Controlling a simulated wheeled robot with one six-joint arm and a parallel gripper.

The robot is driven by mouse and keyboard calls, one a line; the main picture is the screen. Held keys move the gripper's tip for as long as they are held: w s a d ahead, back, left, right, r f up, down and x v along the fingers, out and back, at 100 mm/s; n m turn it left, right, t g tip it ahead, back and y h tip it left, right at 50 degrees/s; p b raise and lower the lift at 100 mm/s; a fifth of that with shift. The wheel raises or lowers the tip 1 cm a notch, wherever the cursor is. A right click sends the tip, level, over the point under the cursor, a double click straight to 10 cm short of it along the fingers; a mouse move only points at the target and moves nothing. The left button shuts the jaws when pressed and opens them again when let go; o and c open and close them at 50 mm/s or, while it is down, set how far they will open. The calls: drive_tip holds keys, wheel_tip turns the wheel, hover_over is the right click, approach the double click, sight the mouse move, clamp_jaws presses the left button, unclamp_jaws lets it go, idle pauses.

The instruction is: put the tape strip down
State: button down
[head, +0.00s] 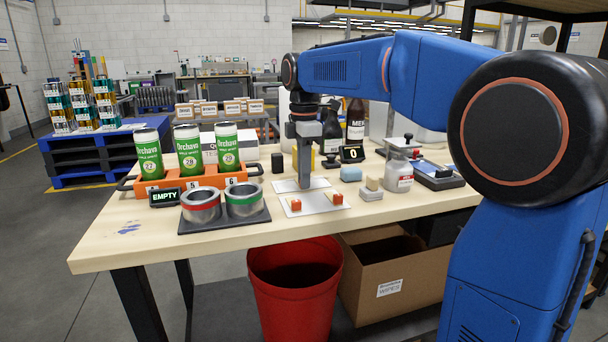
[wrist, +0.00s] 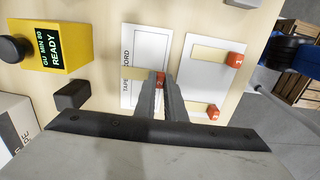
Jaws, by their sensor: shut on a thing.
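My gripper (head: 304,186) points down over the table. In the wrist view its fingers (wrist: 165,82) are shut on the red tab, marked 2, of a pale tape strip (wrist: 142,73). The strip lies across the white tape record card (wrist: 150,42), over its printed lettering; whether it touches the card I cannot tell. The fingers hide part of the tab. Beside it is a second white card (wrist: 207,75) with two pale strips, one with red tab 1 (wrist: 235,59) and one with another red tab (wrist: 215,111). Its two tabs show orange-red in the head view (head: 295,204).
A yellow box reading READY (wrist: 62,47) and a dark block (wrist: 72,95) stand left of the cards in the wrist view.

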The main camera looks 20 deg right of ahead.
drive_tip(key=c, duration=1.8)
unclamp_jaws()
drive_tip(key=shift+r, duration=0.1)
wheel_tip(320, 180, up, 12)
drive_tip(key=shift+r, duration=0.1)
drive_tip(key=shift+s, duration=0.1)
